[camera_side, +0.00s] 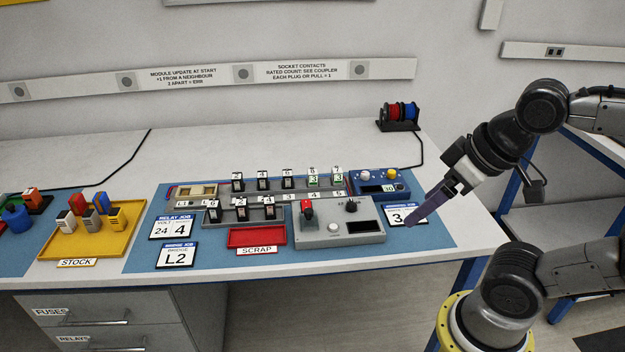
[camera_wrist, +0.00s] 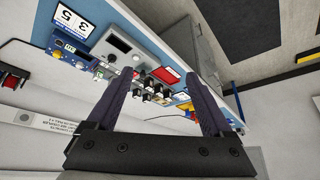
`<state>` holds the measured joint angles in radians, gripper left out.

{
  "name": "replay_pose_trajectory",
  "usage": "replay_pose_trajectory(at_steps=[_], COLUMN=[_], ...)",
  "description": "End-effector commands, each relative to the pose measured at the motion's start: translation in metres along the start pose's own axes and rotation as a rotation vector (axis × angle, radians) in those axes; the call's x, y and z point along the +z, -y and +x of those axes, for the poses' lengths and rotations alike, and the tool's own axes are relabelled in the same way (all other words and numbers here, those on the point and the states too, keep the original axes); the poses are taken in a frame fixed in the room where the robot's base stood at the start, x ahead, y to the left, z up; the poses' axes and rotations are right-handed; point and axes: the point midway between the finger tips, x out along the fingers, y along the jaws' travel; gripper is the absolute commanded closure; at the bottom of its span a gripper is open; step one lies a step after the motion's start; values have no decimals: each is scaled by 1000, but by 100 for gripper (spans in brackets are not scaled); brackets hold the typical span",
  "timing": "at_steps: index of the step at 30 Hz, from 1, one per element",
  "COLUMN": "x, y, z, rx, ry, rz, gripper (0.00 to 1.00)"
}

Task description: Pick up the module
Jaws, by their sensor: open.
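Several small numbered modules stand in two rows on the grey socket rack. Black ones such as this module (camera_side: 262,181) and green-marked ones such as this module (camera_side: 312,177) are in the back row; more black modules (camera_side: 241,210) are in front. I cannot tell which is the task's module. My gripper (camera_side: 428,210) is open and empty, in front of the bench's right end, right of the rack and apart from it. In the wrist view my gripper (camera_wrist: 163,80) has its fingers spread, with the modules (camera_wrist: 152,88) small and far beyond, between the fingers.
A yellow stock tray (camera_side: 88,243) with several coloured blocks is at left. A red scrap tray (camera_side: 257,237) lies in front of the rack. A grey control box (camera_side: 335,238) with a red switch and a blue meter box (camera_side: 380,183) are nearer my gripper. Wire spools (camera_side: 400,112) stand behind.

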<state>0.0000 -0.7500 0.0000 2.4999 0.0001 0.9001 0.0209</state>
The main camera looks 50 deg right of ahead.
Motion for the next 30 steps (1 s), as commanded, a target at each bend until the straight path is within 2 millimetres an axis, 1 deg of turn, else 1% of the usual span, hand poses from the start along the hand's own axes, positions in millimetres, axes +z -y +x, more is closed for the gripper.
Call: replay_pose_trajectory(at_steps=[4, 5, 8, 11, 14, 15, 17, 18, 20, 21, 23, 24, 26, 27, 29, 30], x=[1, -2, -22, -49, -84, -100, -122, -138, -162, -179, -203, -218, -240, -253, -272, -284], y=[2, 3, 8, 13, 15, 15, 15, 13, 9, 6, -1, -6, -15, -22, -34, -43], z=[-2, -5, -20, -33, -42, -44, -45, -44, -41, -38, -30, -24, -12, -4, 11, 22], rx=[-7, -12, -40, -67, -90, -96, -104, -107, -110, -111, -109, -108, -104, -100, -92, -87], ry=[9, 4, -25, -26, -10, -2, 15, 26, 48, 61, 85, 100, 122, 138, 160, 176], rz=[141, 185, 352, 532, 734, 816, 936, 1017, 1140, 1221, 1338, 1413, 1522, 1591, 1690, 1754], gripper=[15, 15, 15, 15, 15, 15, 15, 15, 15, 15, 15, 15, 15, 15, 15, 15])
